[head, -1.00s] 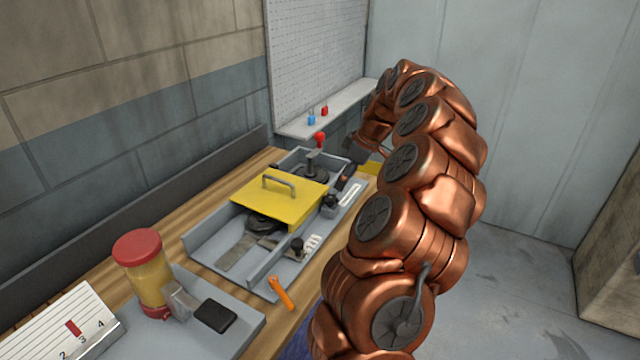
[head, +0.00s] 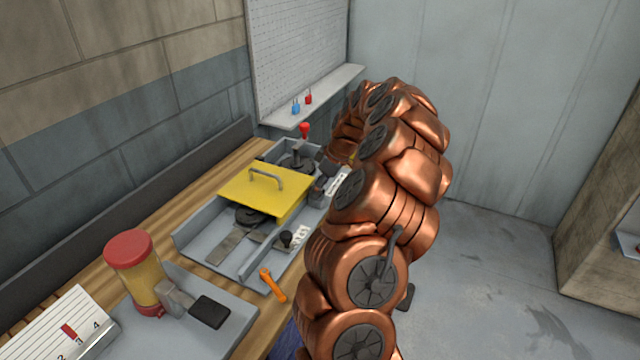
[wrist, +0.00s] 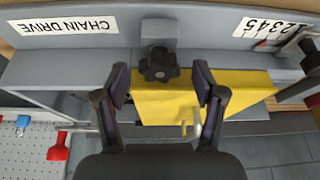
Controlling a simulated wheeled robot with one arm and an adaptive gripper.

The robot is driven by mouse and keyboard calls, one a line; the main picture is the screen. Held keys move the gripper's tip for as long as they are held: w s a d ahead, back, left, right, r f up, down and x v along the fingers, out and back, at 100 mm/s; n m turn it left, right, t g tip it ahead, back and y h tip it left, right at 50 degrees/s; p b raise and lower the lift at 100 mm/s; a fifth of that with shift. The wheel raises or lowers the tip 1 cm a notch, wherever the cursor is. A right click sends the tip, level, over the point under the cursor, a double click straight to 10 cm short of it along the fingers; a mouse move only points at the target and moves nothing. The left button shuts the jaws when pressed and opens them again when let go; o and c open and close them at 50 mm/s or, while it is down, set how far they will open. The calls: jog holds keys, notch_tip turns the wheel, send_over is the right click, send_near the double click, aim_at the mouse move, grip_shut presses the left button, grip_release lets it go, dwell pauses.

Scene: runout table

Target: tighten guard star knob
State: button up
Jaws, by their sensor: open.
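The black star knob (wrist: 158,66) sits on a grey block in the wrist view, beside the yellow guard (wrist: 235,88). The guard also shows in the head view (head: 262,193) as a yellow cover with a grey handle. My gripper (wrist: 160,74) is open, its two dark fingers apart on either side of the knob, with no clear contact. In the head view my gripper (head: 328,172) is at the right edge of the guard, and it and my arm largely hide the star knob there.
A second black knob (head: 286,238) stands on the near part of the fixture. An orange tool (head: 272,285) lies in front. A red-lidded jar (head: 134,270) stands left. A red-tipped lever (head: 304,130) rises behind the guard. A pegboard (head: 300,55) backs the shelf.

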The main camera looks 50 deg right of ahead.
jog(key=c, duration=1.1)
jog(key=m+b, duration=0.1)
jog(key=b, duration=0.1)
jog(key=shift+f+b, duration=0.15)
jog(key=shift+b, duration=0.15)
jog(key=shift+c, duration=0.2)
jog(key=m+h+b, duration=0.1)
jog(key=b, duration=0.1)
jog(key=shift+a+m+b, duration=0.1)
jog(key=shift+m+b, duration=0.3)
jog(key=shift+r+m+h+b, duration=0.25)
jog(key=shift+m+h+b, duration=0.15)
jog(key=shift+m+b, duration=0.45)
jog(key=o, duration=1.1)
jog(key=shift+o, duration=0.2)
jog(key=shift+r+n+p, duration=0.15)
jog(key=shift+n+p, duration=0.2)
jog(key=shift+p, duration=0.25)
